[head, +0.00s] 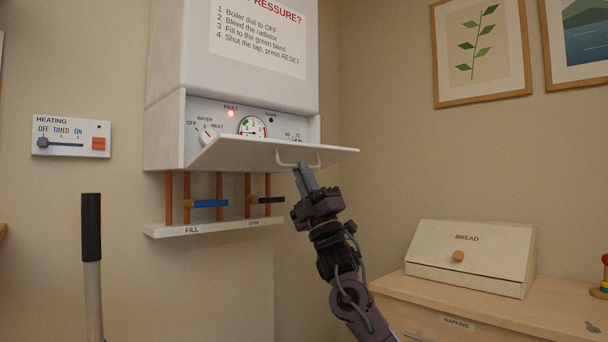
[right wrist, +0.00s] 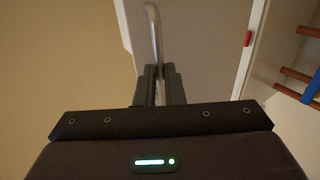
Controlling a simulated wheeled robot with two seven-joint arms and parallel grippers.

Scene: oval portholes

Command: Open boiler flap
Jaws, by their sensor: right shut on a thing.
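The white boiler (head: 235,60) hangs on the wall. Its flap (head: 270,152) is hinged along the bottom and tilted down and outward, close to level, so the control panel behind it shows. A pale bar handle (head: 290,163) is on the flap's underside, near its outer edge. My right gripper (head: 302,168) is shut on this handle from below. In the right wrist view the handle (right wrist: 155,40) passes between the two fingers (right wrist: 158,85). My left gripper is not in view.
Below the boiler are copper pipes, a blue lever (head: 208,203), a black lever (head: 267,200) and a FILL/STOP shelf (head: 215,226). A heating control (head: 71,137) is on the left wall. A bread box (head: 470,258) stands on a wooden cabinet (head: 480,312) at right.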

